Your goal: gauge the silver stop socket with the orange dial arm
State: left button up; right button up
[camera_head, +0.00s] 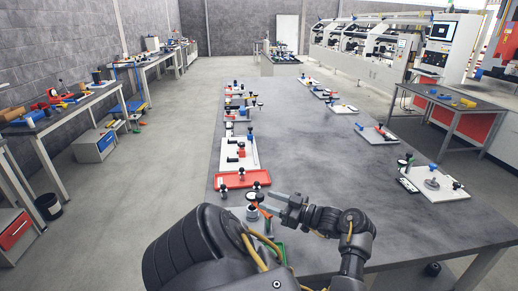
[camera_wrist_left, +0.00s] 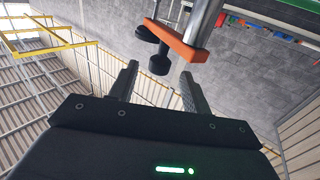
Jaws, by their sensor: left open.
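My left gripper (camera_head: 272,204) is open near the front edge of the grey table, its fingers pointing left. In the left wrist view the open fingers (camera_wrist_left: 159,70) point at the orange dial arm (camera_wrist_left: 182,43), which sits against a bright silver post (camera_wrist_left: 204,20). A black knob (camera_wrist_left: 158,63) on the orange arm shows between the fingertips; I cannot tell whether it is inside the jaws or just beyond. A second black knob (camera_wrist_left: 147,34) is beside it. In the head view the orange arm (camera_head: 265,210) is small and partly covered. I cannot make out the silver stop socket. My right gripper is not in view.
A red tray (camera_head: 230,182) with black knobs lies just beyond my gripper on the table (camera_head: 310,150). A white board (camera_head: 450,192) with a round grey part is at the right. More fixtures line both table sides; the middle is clear.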

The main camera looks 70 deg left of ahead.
pick_arm(q)
jog(key=b+v, duration=0.1)
jog(key=v, duration=0.3)
jog(key=shift+w+d, duration=0.2)
jog(key=shift+w, duration=0.05)
jog(key=shift+r, duration=0.1)
dwell(0.9)
